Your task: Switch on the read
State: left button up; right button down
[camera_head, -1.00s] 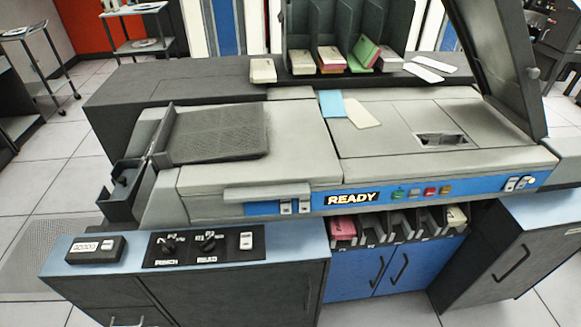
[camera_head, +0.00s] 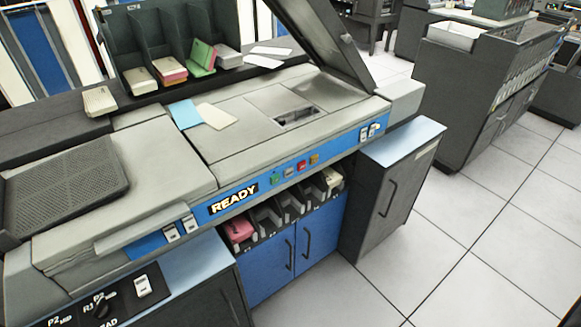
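The black control panel (camera_head: 115,303) is at the bottom left, on the blue-topped cabinet in front of the card machine. One knob (camera_head: 102,307) shows, with small position labels beside it and lettering ending in "AD" below it. A white switch (camera_head: 143,286) sits on the panel to the right of the knob. The panel's left part and lower edge are cut off by the frame. Neither of my grippers is in view.
The card machine bears a lit READY sign (camera_head: 234,199), coloured buttons (camera_head: 288,171) and white switches (camera_head: 370,130). A grey cabinet (camera_head: 390,190) stands at its right end. Open tiled floor (camera_head: 480,240) lies to the right, before another machine (camera_head: 480,90).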

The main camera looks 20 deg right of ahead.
aim_at(363, 136)
jog(key=z, duration=1.3)
